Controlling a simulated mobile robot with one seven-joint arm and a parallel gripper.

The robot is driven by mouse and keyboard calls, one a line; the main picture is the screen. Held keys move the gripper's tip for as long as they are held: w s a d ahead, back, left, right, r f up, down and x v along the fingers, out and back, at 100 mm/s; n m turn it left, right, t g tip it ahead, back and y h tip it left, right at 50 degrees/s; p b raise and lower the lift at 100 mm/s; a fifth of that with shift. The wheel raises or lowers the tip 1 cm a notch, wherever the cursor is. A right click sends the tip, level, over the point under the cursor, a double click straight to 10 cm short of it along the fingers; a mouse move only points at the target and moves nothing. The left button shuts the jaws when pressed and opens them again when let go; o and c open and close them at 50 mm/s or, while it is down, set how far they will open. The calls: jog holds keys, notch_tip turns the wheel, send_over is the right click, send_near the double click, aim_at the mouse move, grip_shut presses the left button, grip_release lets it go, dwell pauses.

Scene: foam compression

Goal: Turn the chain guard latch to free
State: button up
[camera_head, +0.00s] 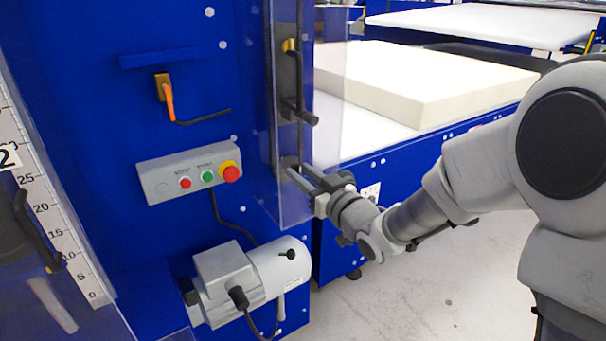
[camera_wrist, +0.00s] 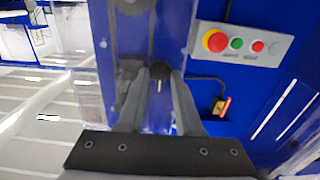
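A clear guard (camera_head: 284,205) covers a dark vertical strip on the blue machine. A dark handle with a knob (camera_head: 301,112) sticks out at this guard; I take it for the chain guard latch. My gripper (camera_head: 307,178) is open and empty, in front of the guard and lower in the picture than the handle. It also shows in the wrist view (camera_wrist: 159,78). I cannot tell how far the fingertips are from the knob in depth.
A button box (camera_head: 190,168) is left of the guard, with an orange-handled switch (camera_head: 166,95) above and a motor (camera_head: 250,277) below. A small yellow part (camera_head: 289,45) is higher on the strip. A foam block (camera_head: 430,85) lies behind right. The floor at right is clear.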

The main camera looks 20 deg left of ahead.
grip_shut()
jog(key=shift+m, duration=0.3)
jog(key=m+p, duration=0.1)
jog(key=m, duration=0.2)
jog(key=shift+d, duration=0.1)
jog(key=shift+w+f+m+p, duration=0.1)
jog(key=shift+m+p, duration=1.6)
jog(key=shift+m, duration=1.85)
jog(key=shift+w+f+m+p, duration=0.1)
jog(key=shift+m+p, duration=1.55)
jog(key=shift+m, duration=2.2)
jog(key=shift+s, duration=0.1)
